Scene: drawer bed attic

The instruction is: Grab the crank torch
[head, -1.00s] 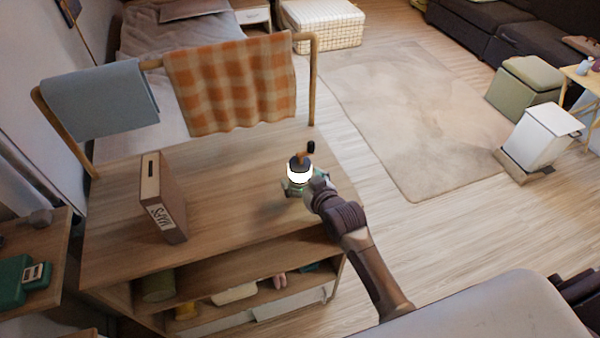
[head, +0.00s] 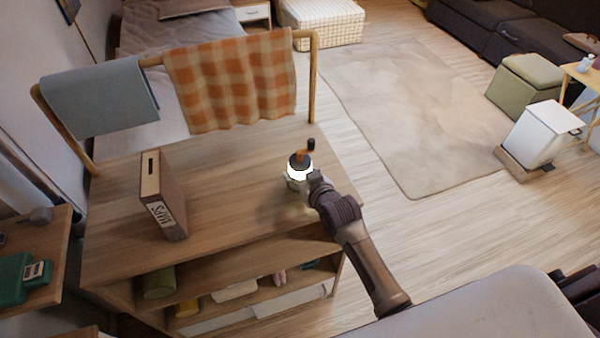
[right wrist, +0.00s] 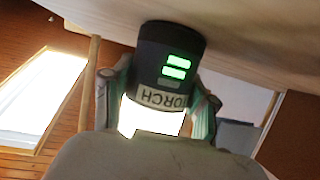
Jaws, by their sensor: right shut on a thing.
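The crank torch (head: 299,170) is upright at the right part of the wooden shelf top, with a glowing white band, a dark top and an orange crank arm with a black knob. Whether the torch's base touches the shelf top is hard to tell. My left gripper is not in view.
A box labelled MAPS (head: 163,196) stands on the shelf top (head: 235,205) to the left. A rail behind holds a blue-grey cloth (head: 100,98) and an orange checked cloth (head: 233,83). Open shelves below hold several items. Rug and floor lie to the right.

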